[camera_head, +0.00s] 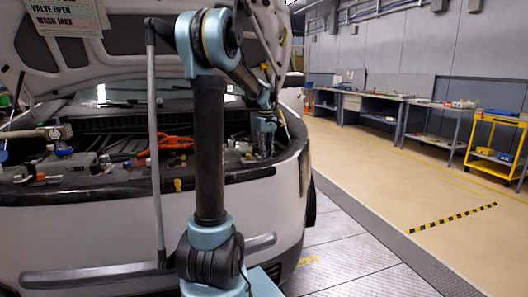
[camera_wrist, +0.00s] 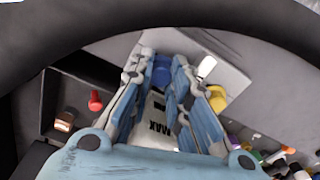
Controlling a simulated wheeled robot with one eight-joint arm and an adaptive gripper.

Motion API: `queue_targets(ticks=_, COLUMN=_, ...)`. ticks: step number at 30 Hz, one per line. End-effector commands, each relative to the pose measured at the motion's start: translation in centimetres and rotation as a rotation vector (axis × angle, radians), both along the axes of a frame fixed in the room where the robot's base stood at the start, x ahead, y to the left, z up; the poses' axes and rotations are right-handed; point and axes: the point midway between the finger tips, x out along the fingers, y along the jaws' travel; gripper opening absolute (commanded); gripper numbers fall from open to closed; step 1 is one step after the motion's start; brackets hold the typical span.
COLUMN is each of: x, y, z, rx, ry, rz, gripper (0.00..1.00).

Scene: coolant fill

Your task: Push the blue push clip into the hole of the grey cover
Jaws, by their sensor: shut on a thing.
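My gripper (camera_wrist: 162,72) is shut on the blue push clip (camera_wrist: 162,66), which shows between the fingertips in the wrist view. The grey cover (camera_wrist: 222,56) appears as a light grey plate just beyond and around the fingertips. I cannot see its hole, and I cannot tell whether the clip touches the cover. In the head view my gripper (camera_head: 265,150) reaches down into the right side of the engine bay; the clip and cover are too small to make out there.
In the wrist view a white surface marked MAX (camera_wrist: 155,120) lies beneath the fingers. A yellow part (camera_wrist: 214,98) is beside the right finger, and a red knob (camera_wrist: 95,101) is to the left. In the head view a prop rod (camera_head: 155,150) stands left of my arm, under the raised hood (camera_head: 110,45).

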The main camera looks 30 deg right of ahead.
Motion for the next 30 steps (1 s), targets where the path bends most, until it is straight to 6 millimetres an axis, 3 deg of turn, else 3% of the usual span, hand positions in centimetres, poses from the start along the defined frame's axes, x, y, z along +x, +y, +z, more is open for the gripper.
queue_targets(ticks=30, x=0.0, y=0.0, z=1.4, rx=0.0, ry=0.0, rz=0.0, gripper=0.09)
